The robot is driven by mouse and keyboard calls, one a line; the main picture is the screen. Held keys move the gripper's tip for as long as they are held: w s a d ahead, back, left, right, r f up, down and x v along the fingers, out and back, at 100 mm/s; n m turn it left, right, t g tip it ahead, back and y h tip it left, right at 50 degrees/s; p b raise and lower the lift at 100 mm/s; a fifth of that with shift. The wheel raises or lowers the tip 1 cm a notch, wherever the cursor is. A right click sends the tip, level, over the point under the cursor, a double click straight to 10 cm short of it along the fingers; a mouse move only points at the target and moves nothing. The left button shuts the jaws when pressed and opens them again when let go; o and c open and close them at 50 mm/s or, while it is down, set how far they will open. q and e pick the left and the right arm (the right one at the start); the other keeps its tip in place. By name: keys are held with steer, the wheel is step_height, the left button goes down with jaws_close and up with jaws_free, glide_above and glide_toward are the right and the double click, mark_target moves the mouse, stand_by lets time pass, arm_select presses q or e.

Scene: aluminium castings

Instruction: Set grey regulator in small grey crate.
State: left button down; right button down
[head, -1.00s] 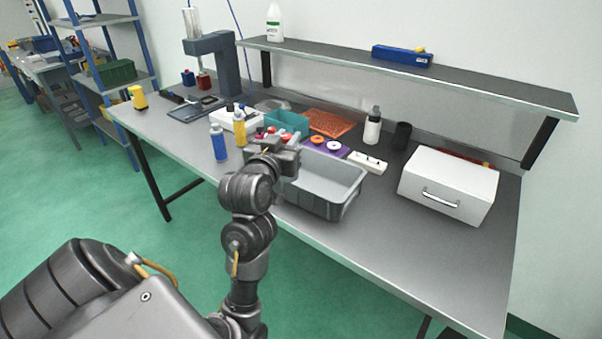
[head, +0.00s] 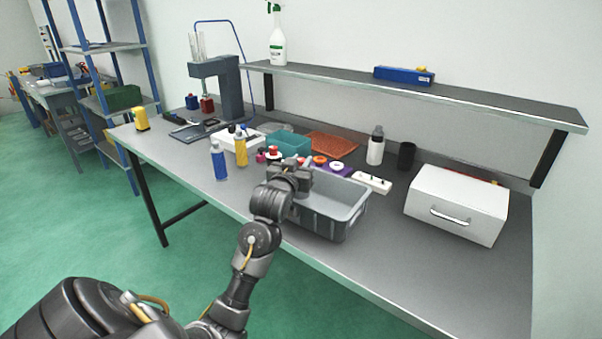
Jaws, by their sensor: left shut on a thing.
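The small grey crate (head: 351,218) stands open near the front edge of the bench. My left gripper (head: 306,180) is at the crate's left back corner, seen over its left rim. It is shut on a grey thing that I take to be the grey regulator. The hand hides most of that thing, so its shape and its height above the crate are not clear. The visible part of the crate's inside looks empty. My right gripper is not in view.
Blue and yellow bottles (head: 240,151), a teal bin (head: 288,144) and small red parts stand left of and behind the crate. A white power strip (head: 372,182) lies behind it. A white box (head: 457,204) stands right. The bench front right is clear.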

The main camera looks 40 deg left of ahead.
arm_select(q)
step_height(320, 180, down, 3)
steer(key=shift+r, duration=0.15)
steer(key=shift+f, duration=0.2)
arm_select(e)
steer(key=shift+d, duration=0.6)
arm_select(q)
steer(key=shift+f, duration=0.1)
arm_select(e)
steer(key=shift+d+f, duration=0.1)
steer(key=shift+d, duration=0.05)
arm_select(q)
steer(key=c, duration=1.2)
jaws_free()
